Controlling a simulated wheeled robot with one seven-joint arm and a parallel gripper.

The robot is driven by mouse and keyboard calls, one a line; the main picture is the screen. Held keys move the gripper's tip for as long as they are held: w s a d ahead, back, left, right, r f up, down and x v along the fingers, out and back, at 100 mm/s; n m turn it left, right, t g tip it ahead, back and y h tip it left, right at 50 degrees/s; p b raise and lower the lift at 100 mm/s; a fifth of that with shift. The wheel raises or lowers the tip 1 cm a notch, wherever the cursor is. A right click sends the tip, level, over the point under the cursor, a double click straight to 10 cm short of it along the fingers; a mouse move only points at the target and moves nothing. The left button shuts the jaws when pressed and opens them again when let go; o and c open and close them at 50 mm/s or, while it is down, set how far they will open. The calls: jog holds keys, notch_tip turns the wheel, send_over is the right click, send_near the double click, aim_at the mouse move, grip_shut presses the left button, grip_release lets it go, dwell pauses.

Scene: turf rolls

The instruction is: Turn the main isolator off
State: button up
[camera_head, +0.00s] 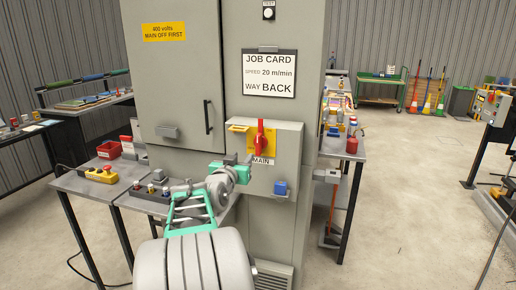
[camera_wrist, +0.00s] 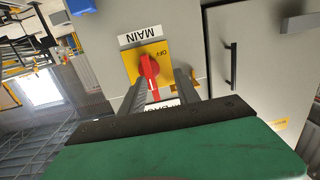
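The main isolator is a red rotary handle (camera_head: 260,138) on a yellow plate, on a grey box on the cabinet front. A MAIN label (camera_head: 262,161) sits below it. The handle stands about upright. The wrist view is roughly upside down; there the red handle (camera_wrist: 149,76) shows with OFF lettering to one side of the plate. My gripper (camera_head: 246,161) is just below and left of the handle in the head view. In the wrist view my gripper (camera_wrist: 160,80) has its two fingers apart, pointing toward the plate, with nothing seen held. Contact with the handle cannot be told.
A blue part (camera_head: 280,188) is on the lower box. A yellow padlock-like piece (camera_head: 238,128) is beside the handle. A job card (camera_head: 269,73) hangs above; a cabinet door handle (camera_head: 208,117) is left.

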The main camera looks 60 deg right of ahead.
aim_at(257, 144)
jog(key=shift+m+g+h, duration=0.3)
jog(key=shift+g+h, duration=0.1)
jog(key=shift+h, duration=0.1)
jog(key=d, duration=0.3)
jog(key=d+r+p, duration=0.1)
jog(key=d, duration=0.2)
jog(key=s+d+p, duration=0.1)
jog(key=d, duration=0.2)
jog(key=shift+d+r, duration=0.15)
jog(key=shift+d, duration=0.15)
grip_shut()
